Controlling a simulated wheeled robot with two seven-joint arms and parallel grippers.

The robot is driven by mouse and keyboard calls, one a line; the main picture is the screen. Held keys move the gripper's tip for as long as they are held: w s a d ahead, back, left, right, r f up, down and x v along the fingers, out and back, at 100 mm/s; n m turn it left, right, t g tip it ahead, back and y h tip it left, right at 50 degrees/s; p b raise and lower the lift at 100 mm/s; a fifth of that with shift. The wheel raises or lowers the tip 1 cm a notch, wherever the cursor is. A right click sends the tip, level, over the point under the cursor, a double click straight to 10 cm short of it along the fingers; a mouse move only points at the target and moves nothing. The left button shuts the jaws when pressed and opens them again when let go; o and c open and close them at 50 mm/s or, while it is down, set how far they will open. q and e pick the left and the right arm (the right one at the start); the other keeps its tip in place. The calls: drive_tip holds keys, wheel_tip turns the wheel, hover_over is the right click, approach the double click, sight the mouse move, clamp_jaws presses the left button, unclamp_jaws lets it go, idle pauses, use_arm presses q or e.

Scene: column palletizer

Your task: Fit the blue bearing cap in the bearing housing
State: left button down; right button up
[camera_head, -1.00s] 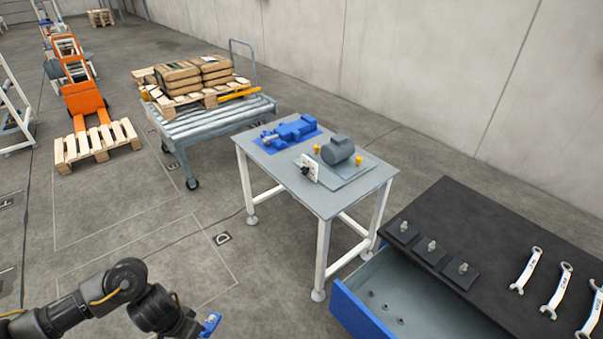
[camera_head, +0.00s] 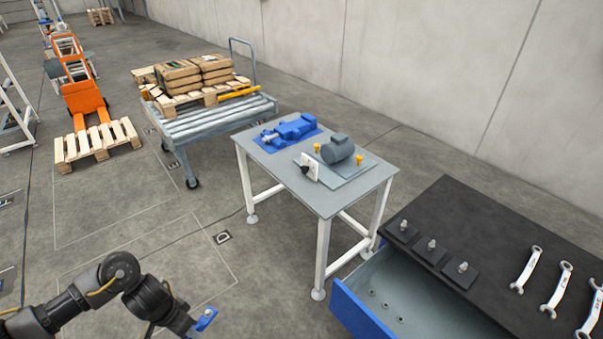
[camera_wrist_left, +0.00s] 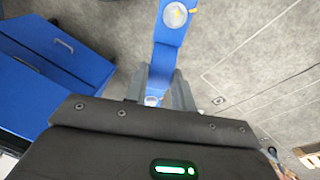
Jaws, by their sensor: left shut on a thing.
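My left gripper (camera_head: 197,327) is shut on a blue part (camera_head: 206,319), which I take to be the bearing cap, low in the head view over the floor. In the left wrist view the blue part (camera_wrist_left: 168,50) sticks out upright beyond the fingers (camera_wrist_left: 160,92), with a pale round fitting near its far end. The gripper is well short of the table. I cannot clearly pick out the bearing housing; a small white upright piece with a dark centre (camera_head: 309,168) stands on the table beside a grey motor (camera_head: 337,150). My right gripper is not in view.
The grey table (camera_head: 328,201) also bears a blue vise (camera_head: 290,131). A black-topped bench (camera_head: 480,240) with wrenches (camera_head: 526,270) is at right, its blue drawer (camera_head: 358,310) open. A roller cart (camera_head: 215,118) carries a pallet of boxes. Open floor lies left of the table.

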use_arm(q)
drive_tip(key=shift+w, duration=0.1)
drive_tip(key=w+d+r+b, duration=0.1)
drive_tip(key=d+r+b, duration=0.3)
drive_tip(key=d+r, duration=0.3)
drive_tip(key=shift+w+d+b, duration=0.25)
drive_tip(key=shift+b, duration=0.15)
